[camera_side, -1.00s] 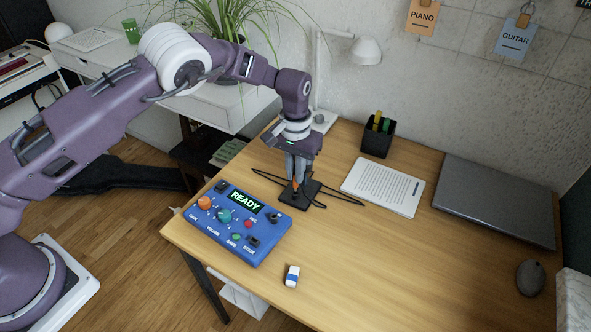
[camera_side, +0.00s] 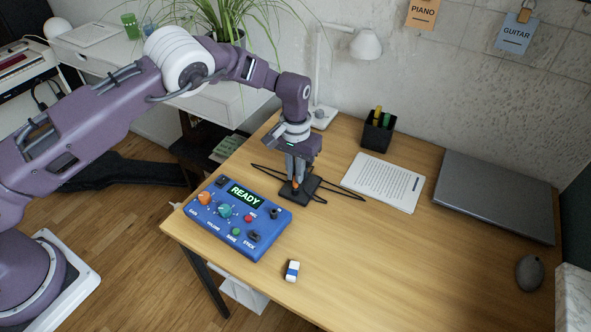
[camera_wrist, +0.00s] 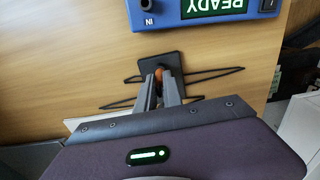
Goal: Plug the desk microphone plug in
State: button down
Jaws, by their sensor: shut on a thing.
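The desk microphone plug (camera_wrist: 159,74) shows as a small orange part between my fingertips. My gripper (camera_side: 296,182) is shut on it, low over a black square stand (camera_side: 313,184) on the desk. The fingers hide most of the plug, and I cannot tell whether it still rests in the stand. A blue box (camera_side: 222,245) with a READY display lies left of the gripper in the side view. Its black socket (camera_side: 274,213) sits near the right corner; in the wrist view the box's IN label (camera_wrist: 149,21) shows at the top.
A thin black cable (camera_side: 345,194) spreads on both sides of the stand. An eraser (camera_side: 292,271) lies in front. Papers (camera_side: 384,182), a pen holder (camera_side: 378,134), a lamp (camera_side: 364,45) and a laptop (camera_side: 497,195) stand behind and right.

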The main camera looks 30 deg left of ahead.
jog(key=shift+f, duration=0.35)
jog(key=c, duration=1.4)
grip_release()
jog(key=shift+r, duration=2.55)
jog(key=shift+r, duration=0.1)
